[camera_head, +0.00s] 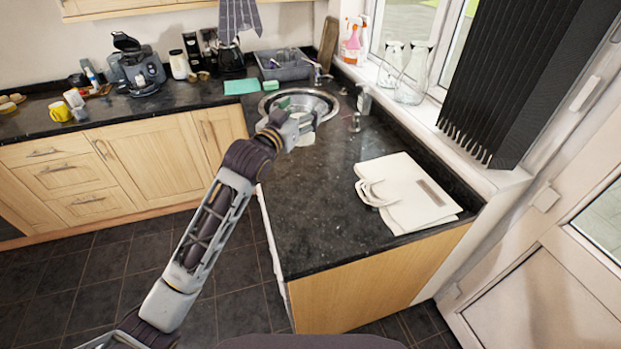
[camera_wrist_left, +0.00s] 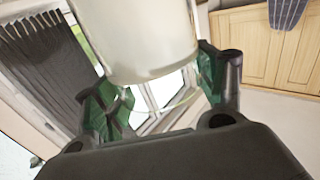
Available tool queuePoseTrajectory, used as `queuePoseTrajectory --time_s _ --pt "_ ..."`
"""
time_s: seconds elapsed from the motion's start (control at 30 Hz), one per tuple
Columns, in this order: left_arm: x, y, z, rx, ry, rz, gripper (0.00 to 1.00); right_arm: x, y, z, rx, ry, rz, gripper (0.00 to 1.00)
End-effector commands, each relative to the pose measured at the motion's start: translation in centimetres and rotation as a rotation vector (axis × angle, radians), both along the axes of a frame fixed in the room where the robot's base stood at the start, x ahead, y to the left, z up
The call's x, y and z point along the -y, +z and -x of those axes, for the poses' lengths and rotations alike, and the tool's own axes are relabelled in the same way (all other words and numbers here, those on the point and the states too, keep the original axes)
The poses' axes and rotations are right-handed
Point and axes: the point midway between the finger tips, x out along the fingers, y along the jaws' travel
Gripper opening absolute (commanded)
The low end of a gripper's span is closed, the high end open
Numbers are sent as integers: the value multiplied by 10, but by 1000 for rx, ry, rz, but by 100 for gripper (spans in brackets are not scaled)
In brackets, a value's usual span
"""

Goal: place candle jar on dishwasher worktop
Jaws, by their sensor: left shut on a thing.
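My left gripper (camera_head: 303,122) reaches over the dark worktop (camera_head: 310,206) near the round sink. In the left wrist view the left gripper (camera_wrist_left: 160,98) is shut on the candle jar (camera_wrist_left: 140,40), a whitish glass cylinder between its two green-padded fingers. In the head view the candle jar (camera_head: 306,138) shows only as a small pale shape at the fingers, mostly hidden by the gripper. I cannot tell whether it touches the worktop. My right gripper is not in view.
A round metal sink (camera_head: 327,98) lies just behind the gripper. A white bag (camera_head: 412,192) lies on the worktop to the right. A soap bottle (camera_head: 364,98) stands by the window side. The worktop's front left part is clear.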

Motion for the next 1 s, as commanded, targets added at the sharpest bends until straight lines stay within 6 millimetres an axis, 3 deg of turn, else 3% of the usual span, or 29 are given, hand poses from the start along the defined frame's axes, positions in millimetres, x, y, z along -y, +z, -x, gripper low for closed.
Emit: queuePoseTrajectory --time_s 0.3,0.5,0.77,1.0 --pt "21 -84 -12 -2 -39 0 30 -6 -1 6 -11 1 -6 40" --pt "15 -122 -21 1 -24 0 30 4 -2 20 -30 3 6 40" --pt "12 -132 -24 3 -12 0 30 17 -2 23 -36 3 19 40" --pt "13 -132 -25 2 -12 1 30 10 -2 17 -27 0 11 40"
